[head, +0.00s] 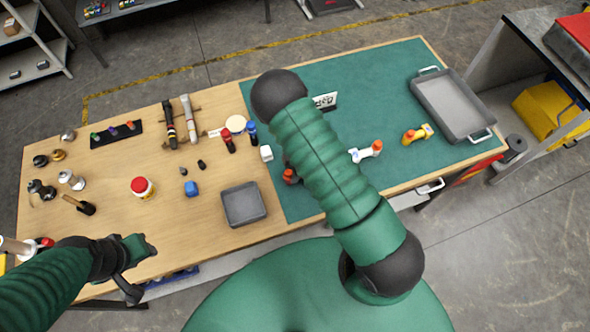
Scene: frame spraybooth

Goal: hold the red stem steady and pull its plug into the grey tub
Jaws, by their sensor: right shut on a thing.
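The red stem (291,177) stands at the left edge of the green mat. It is small and mostly covered by my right arm, and its plug cannot be made out clearly. My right gripper (288,161) is at the stem, shut on it; its jaws are largely hidden behind the arm. The grey tub (262,217), shallow and square, sits empty on the wood left of the stem, near the front edge. My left gripper (141,270) is open and empty, over the front left of the bench, apart from the tub.
A white stem (360,155) and a yellow stem (410,138), both with orange ends, lie on the green mat (380,80). A larger grey tray (431,99) is at right.

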